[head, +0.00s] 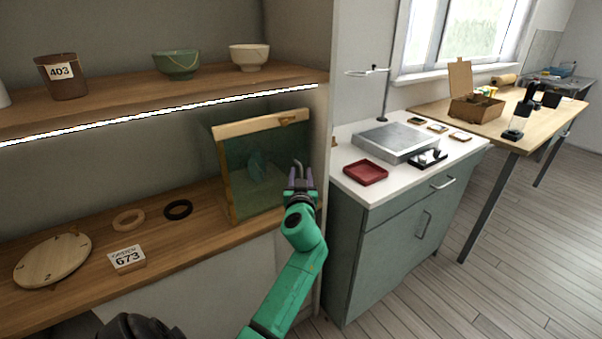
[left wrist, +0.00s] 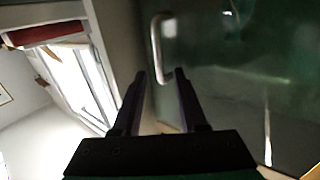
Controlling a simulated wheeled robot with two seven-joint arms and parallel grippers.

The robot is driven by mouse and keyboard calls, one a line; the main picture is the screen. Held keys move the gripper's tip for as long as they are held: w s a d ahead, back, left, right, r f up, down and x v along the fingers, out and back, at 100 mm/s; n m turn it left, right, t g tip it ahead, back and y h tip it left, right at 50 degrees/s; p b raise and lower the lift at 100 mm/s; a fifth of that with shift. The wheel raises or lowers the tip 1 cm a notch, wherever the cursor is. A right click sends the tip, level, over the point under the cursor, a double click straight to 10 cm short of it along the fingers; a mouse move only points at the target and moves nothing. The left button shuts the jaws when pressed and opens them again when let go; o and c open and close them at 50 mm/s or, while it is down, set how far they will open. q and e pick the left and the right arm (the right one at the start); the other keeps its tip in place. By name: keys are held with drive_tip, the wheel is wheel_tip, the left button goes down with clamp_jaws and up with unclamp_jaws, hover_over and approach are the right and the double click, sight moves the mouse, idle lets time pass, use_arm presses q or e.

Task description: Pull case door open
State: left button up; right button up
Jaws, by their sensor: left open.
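The display case (head: 228,180) stands on the lower wooden shelf, with a wooden top edge and dark glass sides. A bluish-green piece (head: 257,167) shows inside it. My left gripper (head: 299,168) is at the case's right side, its fingers apart and empty. In the left wrist view a pale bar handle (left wrist: 156,42) stands on the dark green glass door (left wrist: 225,75), which looks shut. The handle's lower end is just ahead of and between the open fingertips (left wrist: 160,76); I cannot tell if they touch it.
A wall panel (head: 328,130) rises close to the right of my left gripper. An upper shelf (head: 120,108) with bowls is above.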

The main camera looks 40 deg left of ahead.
use_arm(q)
drive_tip(key=shift+w+a, duration=0.1)
clamp_jaws()
idle(1.4)
